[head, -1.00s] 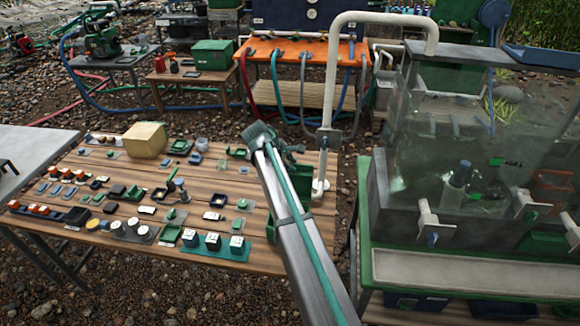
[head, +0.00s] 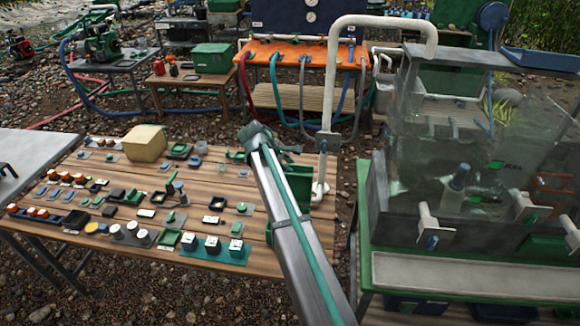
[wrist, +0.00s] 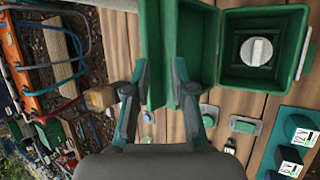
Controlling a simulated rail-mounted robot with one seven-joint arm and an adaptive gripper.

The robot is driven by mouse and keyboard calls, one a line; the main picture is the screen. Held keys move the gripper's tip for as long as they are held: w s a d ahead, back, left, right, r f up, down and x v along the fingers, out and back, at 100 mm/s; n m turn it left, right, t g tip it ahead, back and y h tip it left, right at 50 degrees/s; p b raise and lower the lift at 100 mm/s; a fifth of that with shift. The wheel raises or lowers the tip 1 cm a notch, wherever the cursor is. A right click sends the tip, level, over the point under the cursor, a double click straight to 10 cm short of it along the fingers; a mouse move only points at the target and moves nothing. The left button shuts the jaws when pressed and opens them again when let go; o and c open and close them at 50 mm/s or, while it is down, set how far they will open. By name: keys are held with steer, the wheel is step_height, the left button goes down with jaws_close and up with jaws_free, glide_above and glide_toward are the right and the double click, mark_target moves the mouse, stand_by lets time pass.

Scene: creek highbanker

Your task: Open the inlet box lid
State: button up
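The green inlet box (wrist: 224,72) shows at the top of the wrist view. Its top is uncovered, and a white round knob (wrist: 257,52) shows inside. Green panels (wrist: 195,40) stand beside it on the left, apparently the lid swung away from the opening; the exact hinge is out of sight. My gripper (wrist: 159,68) has its two fingers apart, with part of a green panel in the gap. I cannot tell whether the fingers touch it. In the head view, my gripper (head: 285,150) is above green box parts (head: 300,178), partly hidden by my arm.
The wooden table (head: 130,250) holds many small parts and a yellow block (head: 144,143) to the left. A white pipe (head: 330,100) rises close behind my gripper. A glass tank (head: 420,150) stands on the right. Cubes (wrist: 290,135) lie at the wrist view's lower right.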

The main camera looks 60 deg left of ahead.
steer(key=v, duration=1)
